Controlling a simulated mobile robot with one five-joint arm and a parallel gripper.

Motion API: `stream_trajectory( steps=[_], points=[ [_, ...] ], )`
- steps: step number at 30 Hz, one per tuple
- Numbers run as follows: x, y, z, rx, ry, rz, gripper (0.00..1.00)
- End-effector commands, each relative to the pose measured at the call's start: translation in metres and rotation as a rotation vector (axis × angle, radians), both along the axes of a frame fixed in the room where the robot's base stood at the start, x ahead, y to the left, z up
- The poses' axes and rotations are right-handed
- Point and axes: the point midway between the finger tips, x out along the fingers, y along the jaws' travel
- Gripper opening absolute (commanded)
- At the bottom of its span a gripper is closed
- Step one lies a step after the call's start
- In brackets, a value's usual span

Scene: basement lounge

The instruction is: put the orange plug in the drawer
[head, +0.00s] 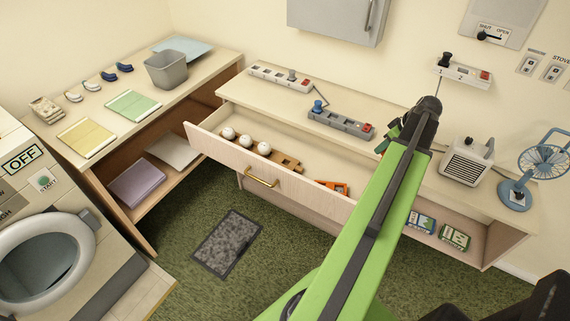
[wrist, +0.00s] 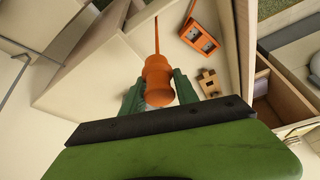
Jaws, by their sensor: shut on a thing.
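The orange plug (wrist: 158,80) is between the green fingers of my gripper (wrist: 158,92) in the wrist view, with its thin orange cord running up from it. My gripper is shut on it. In the head view my gripper (head: 390,137) is above the right end of the open drawer, and my green arm hides the plug. The drawer (head: 215,143) is pulled out from the long bench, with a brass handle on its front. Its inside shows in the wrist view (wrist: 183,62), beyond and to the right of the plug.
In the drawer are a wooden holder (head: 284,162) with three white balls and an orange framed item (head: 333,187). On the bench are a power strip with a blue plug (head: 341,124), a grey heater (head: 467,160) and a blue fan (head: 516,193). The drawer's middle has bare floor.

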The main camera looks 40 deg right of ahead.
Motion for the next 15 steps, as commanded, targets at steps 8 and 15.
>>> stream_trajectory(
  steps=[8, 15],
  points=[
    [-0.011, 0.057, -0.113, -0.002, -0.001, -0.045, 0.00],
    [-0.014, 0.067, -0.123, -0.002, -0.001, -0.059, 0.00]
  ],
)
